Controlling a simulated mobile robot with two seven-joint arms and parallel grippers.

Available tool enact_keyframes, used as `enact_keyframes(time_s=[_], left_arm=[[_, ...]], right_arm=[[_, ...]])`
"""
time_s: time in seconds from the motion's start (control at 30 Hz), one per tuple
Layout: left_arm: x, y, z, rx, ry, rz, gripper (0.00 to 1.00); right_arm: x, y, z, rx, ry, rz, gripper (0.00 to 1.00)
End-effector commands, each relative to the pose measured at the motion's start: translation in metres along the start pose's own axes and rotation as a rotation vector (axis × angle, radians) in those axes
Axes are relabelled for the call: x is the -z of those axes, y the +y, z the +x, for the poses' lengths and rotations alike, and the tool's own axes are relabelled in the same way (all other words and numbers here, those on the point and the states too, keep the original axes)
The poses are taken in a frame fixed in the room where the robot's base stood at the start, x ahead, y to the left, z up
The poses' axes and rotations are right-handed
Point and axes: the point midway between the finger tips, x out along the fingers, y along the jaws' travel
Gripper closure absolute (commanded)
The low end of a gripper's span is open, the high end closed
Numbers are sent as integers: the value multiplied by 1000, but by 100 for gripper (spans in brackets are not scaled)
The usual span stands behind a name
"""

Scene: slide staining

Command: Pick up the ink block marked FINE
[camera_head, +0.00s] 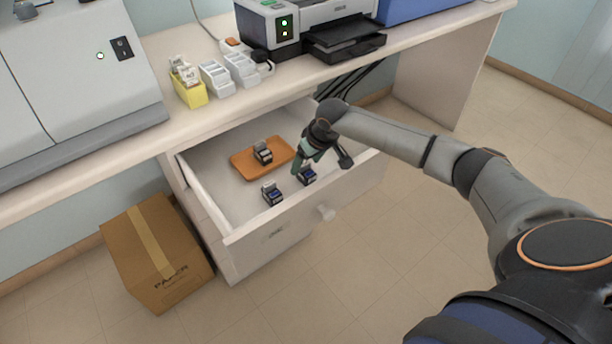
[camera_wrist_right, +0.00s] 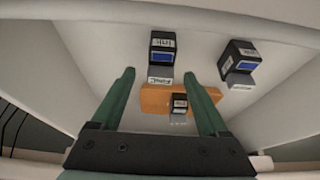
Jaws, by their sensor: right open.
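Three small dark ink blocks are in the open drawer. My right gripper (camera_head: 320,165) (camera_wrist_right: 159,75) is open and empty above the drawer's right part, near the second blue-patched block. My left gripper is not in view.
The drawer front (camera_head: 290,232) and side walls stand around the blocks. The desk top (camera_head: 285,84) overhangs the drawer's back and carries a printer (camera_head: 315,22), a yellow holder (camera_head: 190,92) and white holders. A cardboard box (camera_head: 155,250) stands on the floor at left.

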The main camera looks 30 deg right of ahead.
Motion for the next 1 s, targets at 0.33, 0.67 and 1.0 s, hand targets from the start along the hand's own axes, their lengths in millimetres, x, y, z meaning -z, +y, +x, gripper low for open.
enact_keyframes(time_s=[0.33,0.67,1.0], left_arm=[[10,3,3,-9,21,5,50],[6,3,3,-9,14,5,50],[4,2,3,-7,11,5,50]], right_arm=[[0,-1,17,1,0,-2,22],[0,-1,17,0,0,-1,53],[-1,-1,17,0,0,-1,91]])
